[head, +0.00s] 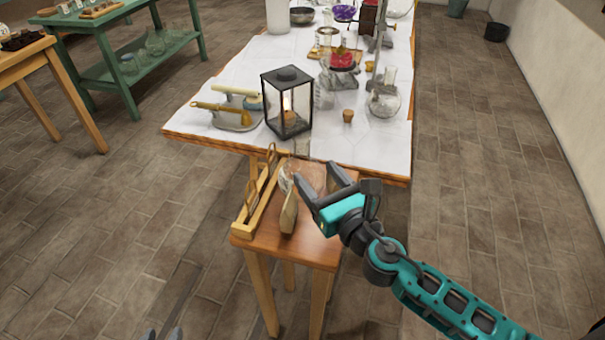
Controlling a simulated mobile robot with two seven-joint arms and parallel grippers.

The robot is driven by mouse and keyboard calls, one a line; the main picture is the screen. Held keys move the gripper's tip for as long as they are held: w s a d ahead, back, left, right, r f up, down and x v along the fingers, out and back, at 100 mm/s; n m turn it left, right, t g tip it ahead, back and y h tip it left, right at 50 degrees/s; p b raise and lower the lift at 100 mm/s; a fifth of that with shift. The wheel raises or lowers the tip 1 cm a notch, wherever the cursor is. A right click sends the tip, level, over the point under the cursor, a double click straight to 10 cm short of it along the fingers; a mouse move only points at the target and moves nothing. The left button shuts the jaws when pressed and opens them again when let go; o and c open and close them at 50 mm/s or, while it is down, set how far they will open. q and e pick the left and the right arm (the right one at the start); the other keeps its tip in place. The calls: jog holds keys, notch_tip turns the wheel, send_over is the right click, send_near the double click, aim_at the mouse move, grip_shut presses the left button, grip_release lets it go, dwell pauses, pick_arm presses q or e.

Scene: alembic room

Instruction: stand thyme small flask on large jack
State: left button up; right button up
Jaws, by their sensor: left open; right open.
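A clear glass flask (287,178) with a round body and narrow neck stands on the small wooden stool; I cannot read a label, so whether it is the thyme small flask is unclear. My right gripper (318,177) is open, its fingers at the flask's right side and partly covering it. I cannot tell whether they touch the glass. A metal stand with a red top (343,60) on the long table may be the large jack, but it is too small to be sure.
The stool (310,245) also holds a wooden rack (250,210) and a tan paddle-like piece (289,213). On the white-clothed table (220,155) stand a black lantern (288,100), a cork (348,116), a round flask (385,100) and crowded glassware behind. Floor is clear left and right.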

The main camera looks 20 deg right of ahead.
aim_at(306, 158)
jog(key=w, duration=0.2)
jog(key=shift+w+a, duration=0.3)
jog(key=shift+w, duration=0.1)
jog(key=shift+w+a+f, duration=0.1)
jog(key=shift+w, duration=1.25)
jog(key=shift+w+a, duration=0.1)
jog(key=shift+w, duration=1.2)
grip_shut()
